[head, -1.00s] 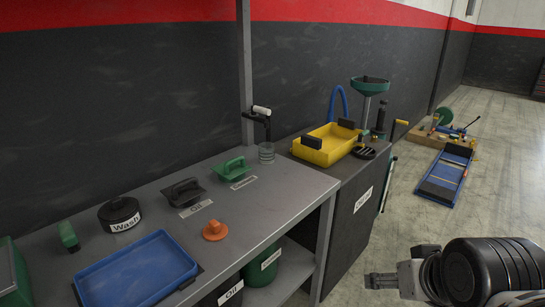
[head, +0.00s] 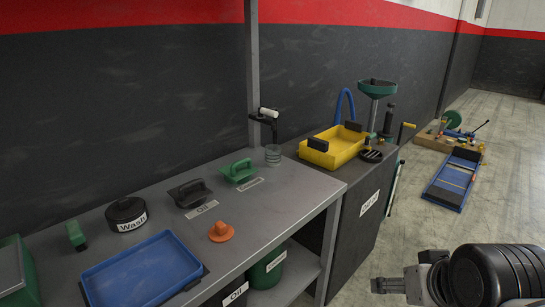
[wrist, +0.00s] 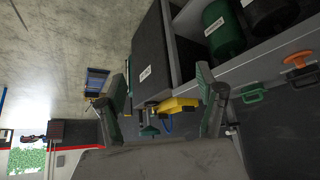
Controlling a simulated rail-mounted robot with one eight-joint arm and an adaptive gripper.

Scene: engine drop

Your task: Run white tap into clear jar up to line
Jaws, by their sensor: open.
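The tap with a white handle (head: 269,112) is mounted on the grey post at the back edge of the bench. The clear jar (head: 273,155) stands upright on the bench below the tap's spout. Its line and contents are too small to make out. My gripper (head: 376,286) is at the lower right of the head view, out over the floor, well away from the tap and jar. In the wrist view my gripper (wrist: 160,92) has its two fingers wide apart with nothing held between them.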

